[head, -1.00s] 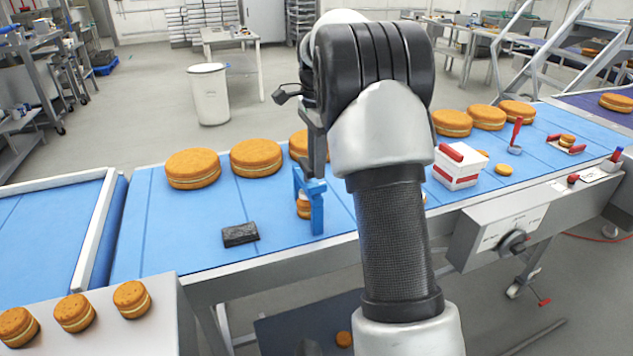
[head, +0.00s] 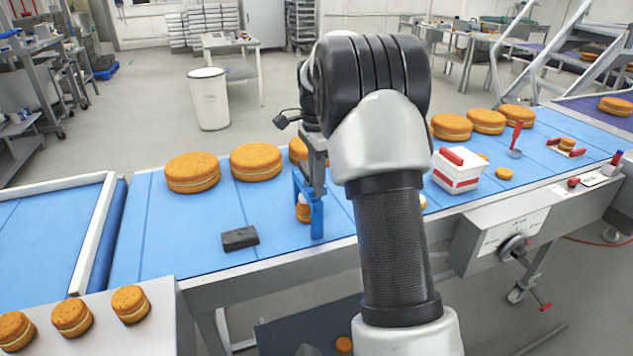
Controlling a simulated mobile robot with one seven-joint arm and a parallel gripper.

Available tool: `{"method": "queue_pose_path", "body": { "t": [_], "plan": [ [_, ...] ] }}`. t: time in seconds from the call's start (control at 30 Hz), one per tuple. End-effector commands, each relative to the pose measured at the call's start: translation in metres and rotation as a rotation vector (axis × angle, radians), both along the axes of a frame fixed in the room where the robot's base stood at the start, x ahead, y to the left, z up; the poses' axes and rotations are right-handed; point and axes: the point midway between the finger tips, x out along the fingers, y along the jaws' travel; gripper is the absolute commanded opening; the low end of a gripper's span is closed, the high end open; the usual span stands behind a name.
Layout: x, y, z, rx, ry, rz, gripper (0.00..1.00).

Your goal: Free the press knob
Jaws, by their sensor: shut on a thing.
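The press (head: 317,221) is a blue upright frame on the blue belt, left of my arm, with a small filled round (head: 303,211) inside it. My gripper (head: 317,186) points down at the top of the press, partly hidden by my own arm. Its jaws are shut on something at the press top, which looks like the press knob. The knob itself is hidden behind the fingers, so its exact shape and state cannot be told.
A dark block (head: 240,238) lies on the belt left of the press. Large filled rounds (head: 256,162) line the belt's far side. A white and red box (head: 457,170) stands right of my arm. Small rounds (head: 131,304) sit on a ledge at front left. Belt left of the block is clear.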

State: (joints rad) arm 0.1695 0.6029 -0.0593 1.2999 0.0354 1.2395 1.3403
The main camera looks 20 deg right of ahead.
Motion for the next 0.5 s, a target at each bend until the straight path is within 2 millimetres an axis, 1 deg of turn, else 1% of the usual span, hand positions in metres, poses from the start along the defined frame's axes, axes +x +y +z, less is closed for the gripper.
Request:
{"method": "queue_pose_path", "body": {
  "t": [0.27, 0.5],
  "plan": [
    [-0.0003, 0.0, 0.0022, 0.0, 0.001, 0.084, 0.0],
    [-0.0002, -0.0001, 0.0036, 0.0, 0.001, 0.266, 0.0]
  ]
}}
